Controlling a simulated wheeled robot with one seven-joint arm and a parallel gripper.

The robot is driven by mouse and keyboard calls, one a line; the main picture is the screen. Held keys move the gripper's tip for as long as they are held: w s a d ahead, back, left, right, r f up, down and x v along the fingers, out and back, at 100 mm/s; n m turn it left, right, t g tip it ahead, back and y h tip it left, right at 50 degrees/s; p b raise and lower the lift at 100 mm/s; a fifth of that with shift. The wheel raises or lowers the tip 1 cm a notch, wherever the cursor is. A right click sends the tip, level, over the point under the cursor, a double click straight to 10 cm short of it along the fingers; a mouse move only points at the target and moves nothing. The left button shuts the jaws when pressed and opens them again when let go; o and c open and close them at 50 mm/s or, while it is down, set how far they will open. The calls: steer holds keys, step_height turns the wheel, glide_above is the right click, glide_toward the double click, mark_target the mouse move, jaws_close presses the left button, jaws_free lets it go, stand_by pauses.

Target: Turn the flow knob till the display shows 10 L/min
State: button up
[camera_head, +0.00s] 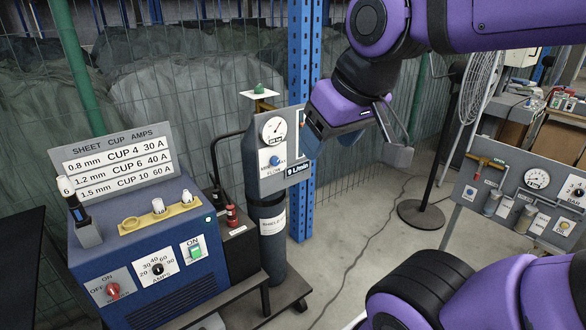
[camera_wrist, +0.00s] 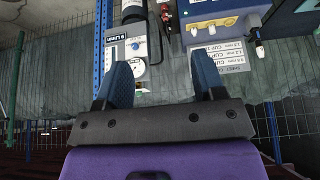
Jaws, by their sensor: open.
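The flow panel (camera_head: 296,143) is a grey plate on the dark gas cylinder, with a round gauge (camera_head: 273,128) above a blue flow knob (camera_head: 275,160). The small dark display (camera_head: 297,170) at its lower right seems to read 9 L/min. My gripper (camera_head: 355,142) is open and empty, to the right of the panel. One finger overlaps the panel's right edge in the head view, and I cannot tell whether it touches. In the wrist view the panel (camera_wrist: 117,50) appears upside down, with the knob (camera_wrist: 135,45) beyond and left of my open fingers (camera_wrist: 162,75).
A blue welding machine (camera_head: 150,240) with a cup and amps chart (camera_head: 118,160) stands left of the cylinder (camera_head: 270,245). A blue rack post (camera_head: 301,80) and wire fence are behind. Another gauge panel (camera_head: 530,190) stands at right.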

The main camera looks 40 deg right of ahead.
mark_target(277, 162)
steer(key=w+d+f+t+h, duration=0.1)
steer(key=w+d+f+t, duration=0.15)
steer(key=w, duration=0.65)
steer(key=w+d+f+t, duration=0.1)
steer(key=w+d+f, duration=0.3)
steer(key=w, duration=0.6)
steer(key=w+d+f+t+h, duration=0.1)
steer(key=w+d+f+t, duration=0.2)
steer(key=w, duration=0.6)
steer(key=w+d+f+n+t+y, duration=0.1)
steer(key=w+d+f+t, duration=0.15)
steer(key=f, duration=0.45)
steer(key=w+d+f+t+y, duration=0.1)
steer(key=w+d+f+t, duration=0.1)
steer(key=d+f, duration=0.35)
steer(key=w+d+f+n+t+y, duration=0.1)
steer(key=w+f+t, duration=0.1)
steer(key=f, duration=0.7)
steer(key=w, duration=1)
steer(key=shift+a+r, duration=0.1)
steer(key=shift+r, duration=0.15)
